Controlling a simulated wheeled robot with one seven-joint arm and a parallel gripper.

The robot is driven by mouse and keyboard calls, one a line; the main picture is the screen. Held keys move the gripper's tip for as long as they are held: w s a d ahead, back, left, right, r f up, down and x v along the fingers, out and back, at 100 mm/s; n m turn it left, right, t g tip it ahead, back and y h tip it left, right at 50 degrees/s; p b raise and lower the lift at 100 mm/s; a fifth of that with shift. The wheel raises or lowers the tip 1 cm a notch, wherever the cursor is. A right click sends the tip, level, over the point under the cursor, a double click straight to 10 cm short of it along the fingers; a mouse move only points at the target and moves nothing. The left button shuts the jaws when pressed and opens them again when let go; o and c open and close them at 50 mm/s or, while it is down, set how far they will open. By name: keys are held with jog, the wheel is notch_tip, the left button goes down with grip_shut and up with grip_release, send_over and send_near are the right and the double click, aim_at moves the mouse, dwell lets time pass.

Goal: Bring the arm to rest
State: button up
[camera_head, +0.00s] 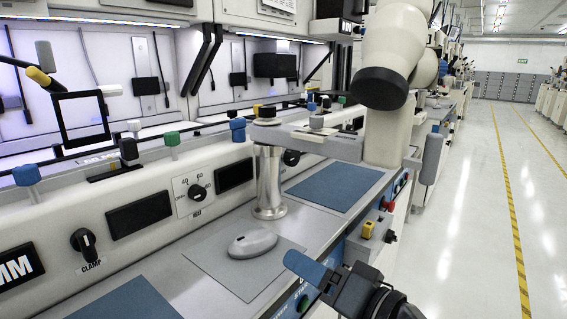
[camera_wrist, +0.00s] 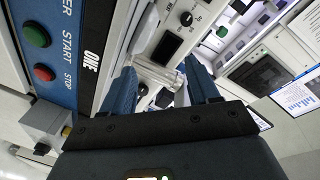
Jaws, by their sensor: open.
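My gripper (camera_head: 308,268) shows at the bottom of the head view, with a blue finger and a black wrist. It is over the front edge of the bench, right of the grey mouse-shaped puck (camera_head: 252,243). In the wrist view my gripper (camera_wrist: 162,78) has its two blue fingers apart, with nothing held between them. Bench and machine parts show behind the gap. Most of the arm is out of view.
A metal post (camera_head: 269,182) stands on the bench. A cream machine head (camera_head: 385,88) rises behind it. The front panel has a green START button (camera_wrist: 36,35) and a red STOP button (camera_wrist: 44,73). The aisle floor (camera_head: 465,200) at right is clear.

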jog(key=s+d+f+m+t+h+p, duration=0.1)
jog(key=s+d+f+h, duration=0.25)
jog(key=s, duration=0.25)
jog(key=s+d+f+m+h+p, duration=0.1)
jog(key=s+d+f+h+p, duration=0.15)
jog(key=s+d, duration=0.35)
jog(key=s+d+f+m+t+h+p, duration=0.1)
jog(key=s+d+f+h, duration=0.25)
jog(key=s, duration=0.35)
jog(key=s+d+r+n+h+p, duration=0.1)
jog(key=s+r, duration=0.3)
jog(key=s, duration=0.6)
jog(key=s+d+r+n+h+p, duration=0.1)
jog(key=s+d+r+n+p, duration=0.1)
jog(key=s, duration=0.8)
notch_tip(320, 180, up, 2)
jog(key=shift+s+d+r+n+p, duration=0.2)
jog(key=shift+s+d+n+p, duration=0.15)
jog(key=shift+d+n, duration=0.35)
